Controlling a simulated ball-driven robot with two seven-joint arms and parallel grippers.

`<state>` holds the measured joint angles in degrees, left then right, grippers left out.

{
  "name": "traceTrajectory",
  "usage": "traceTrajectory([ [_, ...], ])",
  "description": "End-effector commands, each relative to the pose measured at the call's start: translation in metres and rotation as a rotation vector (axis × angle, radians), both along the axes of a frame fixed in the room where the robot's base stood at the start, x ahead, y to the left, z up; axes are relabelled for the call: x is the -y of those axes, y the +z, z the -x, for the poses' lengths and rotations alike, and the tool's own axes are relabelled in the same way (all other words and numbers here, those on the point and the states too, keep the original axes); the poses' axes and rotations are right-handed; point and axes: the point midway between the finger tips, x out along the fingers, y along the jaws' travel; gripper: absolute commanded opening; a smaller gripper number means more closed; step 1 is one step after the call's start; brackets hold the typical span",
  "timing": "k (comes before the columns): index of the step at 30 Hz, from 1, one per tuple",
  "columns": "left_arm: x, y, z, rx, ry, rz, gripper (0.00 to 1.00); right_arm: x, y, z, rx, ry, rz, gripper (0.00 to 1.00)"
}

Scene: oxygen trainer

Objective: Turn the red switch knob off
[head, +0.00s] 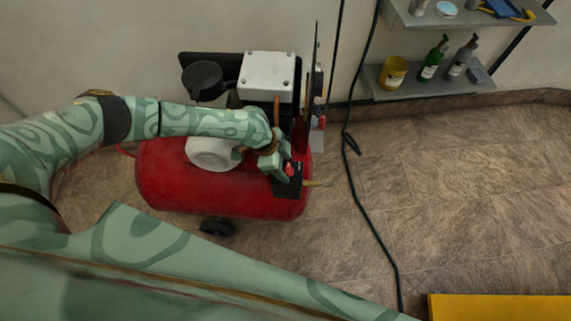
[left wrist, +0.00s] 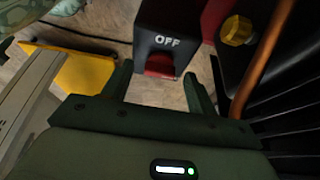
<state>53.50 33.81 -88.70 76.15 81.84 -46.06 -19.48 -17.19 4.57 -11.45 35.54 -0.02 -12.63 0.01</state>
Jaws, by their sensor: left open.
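The red switch knob (head: 288,169) is on a black switch box (head: 289,187) at the right end of the red compressor tank (head: 215,191). In the left wrist view the knob (left wrist: 160,66) shows at the lower edge of the black box (left wrist: 168,28), below the white word OFF. My left gripper (left wrist: 158,84) is open, with one finger on each side of the knob. I cannot tell whether either finger touches it. In the head view my left gripper (head: 276,167) is at the box and partly covers it. My right gripper is not in view.
A copper pipe (left wrist: 262,58) and a yellow cap (left wrist: 237,30) are close right of the gripper in the wrist view. A black cable (head: 362,190) crosses the floor. Shelves (head: 430,88) with bottles stand at the back right. The floor (head: 470,190) at right is mostly clear.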

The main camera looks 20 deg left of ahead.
Motion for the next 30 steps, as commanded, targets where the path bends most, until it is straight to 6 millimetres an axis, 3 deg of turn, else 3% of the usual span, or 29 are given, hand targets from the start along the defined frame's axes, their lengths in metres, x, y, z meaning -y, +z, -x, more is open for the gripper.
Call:
traceTrajectory([
  [10,0.002,-0.003,-0.001,0.002,-0.001,0.000,0.55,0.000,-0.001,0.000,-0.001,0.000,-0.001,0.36],
  [15,0.002,-0.003,-0.001,0.001,-0.001,0.000,0.13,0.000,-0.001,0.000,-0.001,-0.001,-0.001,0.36],
  [23,0.002,-0.002,0.000,0.002,0.014,-0.001,0.14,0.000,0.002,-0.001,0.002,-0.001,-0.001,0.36],
  [30,0.003,0.002,0.001,0.003,0.111,0.000,0.14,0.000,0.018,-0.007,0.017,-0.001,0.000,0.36],
])
